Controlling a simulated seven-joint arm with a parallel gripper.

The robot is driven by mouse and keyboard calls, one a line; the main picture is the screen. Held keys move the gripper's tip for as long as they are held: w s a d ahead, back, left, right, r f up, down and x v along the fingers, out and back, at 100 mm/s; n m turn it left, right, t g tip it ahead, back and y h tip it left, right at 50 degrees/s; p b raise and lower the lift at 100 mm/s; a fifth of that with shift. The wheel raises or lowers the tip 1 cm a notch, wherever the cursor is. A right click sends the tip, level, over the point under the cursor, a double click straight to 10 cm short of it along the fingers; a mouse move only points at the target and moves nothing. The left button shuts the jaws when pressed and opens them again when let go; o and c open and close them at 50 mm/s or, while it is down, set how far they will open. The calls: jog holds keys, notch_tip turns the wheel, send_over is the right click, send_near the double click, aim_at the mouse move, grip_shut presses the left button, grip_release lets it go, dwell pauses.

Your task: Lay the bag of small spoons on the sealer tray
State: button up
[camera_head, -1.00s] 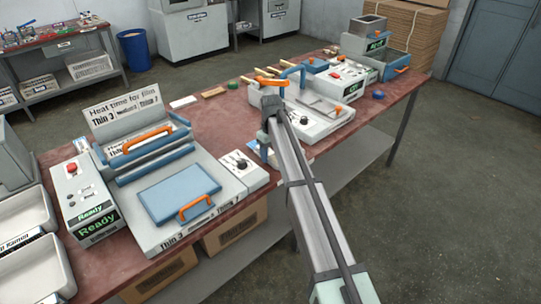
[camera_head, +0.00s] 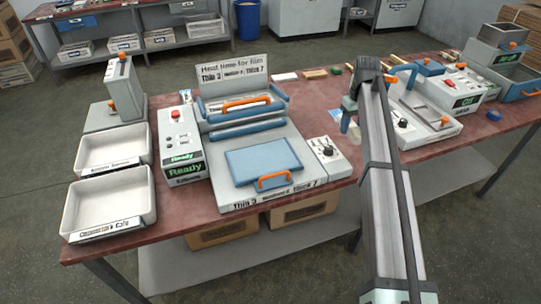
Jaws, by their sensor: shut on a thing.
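The heat sealer (camera_head: 230,185) stands at the front middle of the table, with a sign about heat time for film at its back. Its flat blue tray (camera_head: 262,158) has an orange handle at the front and looks bare. My gripper (camera_head: 349,122) is right of the sealer, above the table behind the small dial box. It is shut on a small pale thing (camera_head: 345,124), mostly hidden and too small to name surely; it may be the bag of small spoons.
A control box (camera_head: 180,145) reading Ready stands left of the sealer. Two white bins (camera_head: 108,205) are at the left end. A dial box (camera_head: 326,157) is right of the tray. Another machine (camera_head: 425,115) stands right of my arm.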

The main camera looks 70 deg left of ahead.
jog(key=s+a+r, duration=0.2)
jog(key=s+a, duration=0.1)
jog(key=s, duration=1.2)
notch_tip(320, 180, up, 2)
send_over(263, 159)
jog(key=shift+f, duration=4.65)
jog(key=o, duration=1)
jog(key=shift+f, duration=0.1)
jog(key=shift+o, duration=0.2)
notch_tip(263, 159, up, 12)
